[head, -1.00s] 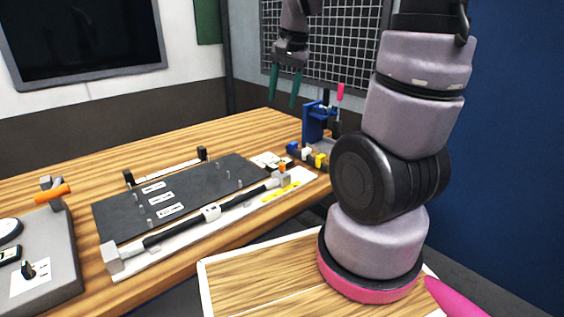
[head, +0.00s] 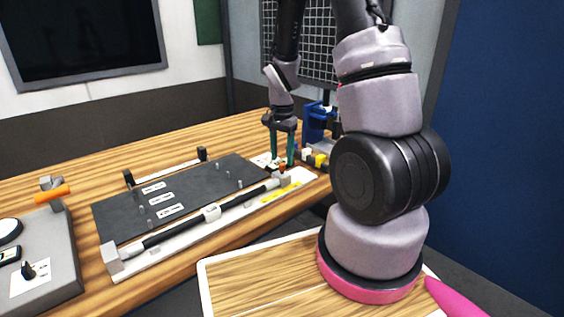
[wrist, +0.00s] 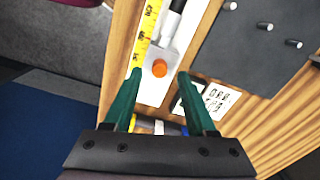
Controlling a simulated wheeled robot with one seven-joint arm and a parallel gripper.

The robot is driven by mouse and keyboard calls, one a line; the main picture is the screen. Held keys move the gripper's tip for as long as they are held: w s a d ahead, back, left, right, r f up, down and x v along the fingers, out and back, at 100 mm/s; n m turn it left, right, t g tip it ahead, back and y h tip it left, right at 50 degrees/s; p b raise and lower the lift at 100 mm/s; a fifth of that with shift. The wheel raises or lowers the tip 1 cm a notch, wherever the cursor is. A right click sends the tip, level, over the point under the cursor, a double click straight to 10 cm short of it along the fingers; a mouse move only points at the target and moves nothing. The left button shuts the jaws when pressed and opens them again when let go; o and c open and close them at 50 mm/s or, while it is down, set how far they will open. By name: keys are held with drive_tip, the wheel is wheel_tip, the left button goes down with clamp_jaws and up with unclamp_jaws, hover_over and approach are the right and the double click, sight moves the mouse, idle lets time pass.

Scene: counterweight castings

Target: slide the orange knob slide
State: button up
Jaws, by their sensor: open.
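The orange knob (head: 282,167) sits on a light block at the right end of a long black rod slide (head: 175,231) along the table's front edge. It also shows as an orange disc in the wrist view (wrist: 159,68), on a pale metal strip beside a yellow scale (wrist: 146,34). My gripper (head: 283,157) is open, with its green fingers pointing down over the knob. In the wrist view my gripper (wrist: 160,74) has one fingertip on each side of the knob, with visible gaps. I cannot tell how far above the knob the tips are.
A dark plate (head: 180,186) with pins and white labels lies behind the slide. A blue stand (head: 318,122) and several small coloured blocks (head: 318,159) are close to the right of my gripper. A grey panel (head: 48,262) with an orange lever (head: 52,194) stands at the left.

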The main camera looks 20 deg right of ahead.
sight(281, 174)
drive_tip(key=shift+f, duration=1.3)
clamp_jaws()
idle(0.5)
